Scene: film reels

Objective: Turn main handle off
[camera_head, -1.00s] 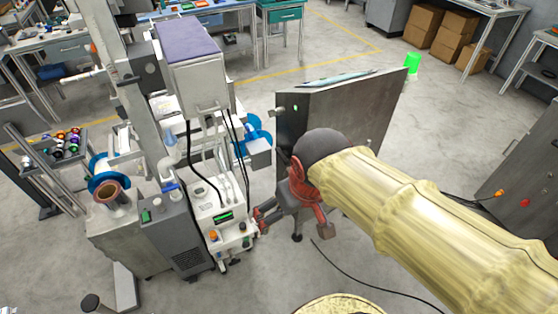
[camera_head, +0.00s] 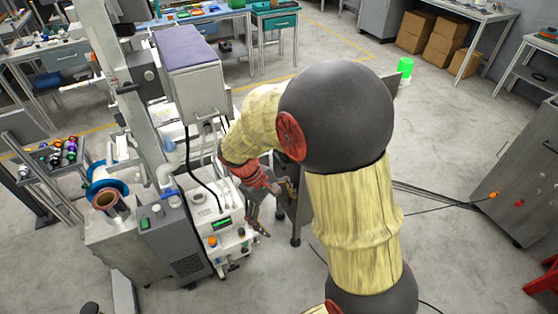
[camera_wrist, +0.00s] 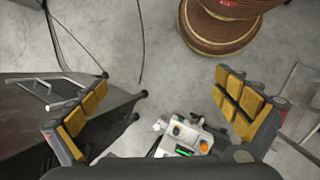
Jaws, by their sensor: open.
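The white control unit (camera_head: 212,225) of the machine stands left of centre in the head view. Its front has a green-lit display (camera_head: 221,222), an orange knob (camera_head: 212,241) and small dark controls. I cannot tell which of these is the main handle. My gripper (camera_head: 272,212) hangs just right of the unit, apart from it. In the wrist view my gripper (camera_wrist: 161,84) is open and empty, its yellow-padded fingers wide apart. The unit's orange knob (camera_wrist: 177,130) and display (camera_wrist: 183,152) show low between the fingers, partly cut off by the gripper body.
A grey cabinet (camera_head: 302,205) stands behind my arm, mostly hidden; its side is close to my gripper. A grey box unit (camera_head: 180,240) adjoins the control unit on the left. Cables (camera_head: 440,194) run on the floor at right. The floor in front is clear.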

